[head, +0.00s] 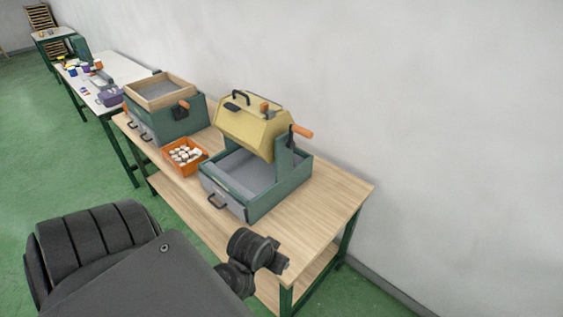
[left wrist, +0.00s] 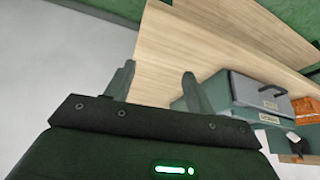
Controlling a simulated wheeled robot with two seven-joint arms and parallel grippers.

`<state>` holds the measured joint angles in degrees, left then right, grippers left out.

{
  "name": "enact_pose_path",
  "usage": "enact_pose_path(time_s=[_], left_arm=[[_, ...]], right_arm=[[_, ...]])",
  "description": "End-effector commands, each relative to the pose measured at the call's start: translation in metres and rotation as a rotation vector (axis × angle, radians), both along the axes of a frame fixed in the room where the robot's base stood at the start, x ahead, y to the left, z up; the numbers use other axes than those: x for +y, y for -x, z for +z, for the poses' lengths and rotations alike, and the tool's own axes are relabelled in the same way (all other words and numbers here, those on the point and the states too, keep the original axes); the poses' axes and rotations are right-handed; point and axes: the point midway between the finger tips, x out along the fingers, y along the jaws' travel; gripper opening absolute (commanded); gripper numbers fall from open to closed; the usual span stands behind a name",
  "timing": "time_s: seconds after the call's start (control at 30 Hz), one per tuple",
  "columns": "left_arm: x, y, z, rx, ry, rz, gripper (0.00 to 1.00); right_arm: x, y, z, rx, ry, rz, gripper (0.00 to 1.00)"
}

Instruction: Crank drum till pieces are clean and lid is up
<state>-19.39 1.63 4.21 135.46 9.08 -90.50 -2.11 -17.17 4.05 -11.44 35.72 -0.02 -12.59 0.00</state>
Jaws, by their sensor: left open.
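The yellow faceted drum (head: 250,122) sits in a green stand (head: 288,165) above a grey tray (head: 238,172). A crank with an orange handle (head: 301,131) sticks out at its right side. A black handle (head: 240,97) shows on the drum's upper face; I cannot tell whether this is the lid or whether it is open. Pieces inside the drum are hidden. My left gripper (left wrist: 158,72) is open and empty in the left wrist view, apart from the drum stand, with bare tabletop beyond its fingers. My right gripper is not in view.
An orange bin (head: 183,156) of whitish pieces stands left of the drum, beside a green box with a wooden-framed top (head: 160,91). The wooden table (head: 325,195) is clear at its right end. A white table (head: 98,78) with paints stands farther back.

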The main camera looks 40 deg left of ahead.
Motion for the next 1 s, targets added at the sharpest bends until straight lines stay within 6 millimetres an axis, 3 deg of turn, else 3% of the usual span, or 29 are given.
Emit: enact_pose_path(time_s=[0.03,0.2,0.33,0.5,0.7,1.0], left_arm=[[0.015,-0.022,0.029,-0.06,0.028,0.085,0.55],[0.073,-0.091,0.1,-0.262,0.229,0.437,0.55],[0.108,-0.13,0.159,-0.423,0.481,0.682,0.55],[0.132,-0.159,0.218,-0.575,0.821,0.88,0.55],[0.14,-0.173,0.252,-0.651,1.049,0.963,0.55],[0.14,-0.178,0.255,-0.66,1.09,0.973,0.55]], right_arm=[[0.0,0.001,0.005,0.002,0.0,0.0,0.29],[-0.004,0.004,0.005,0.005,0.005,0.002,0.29],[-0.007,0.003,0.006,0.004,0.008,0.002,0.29],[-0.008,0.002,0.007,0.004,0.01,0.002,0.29],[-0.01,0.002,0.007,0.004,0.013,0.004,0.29],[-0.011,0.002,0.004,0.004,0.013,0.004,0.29]])
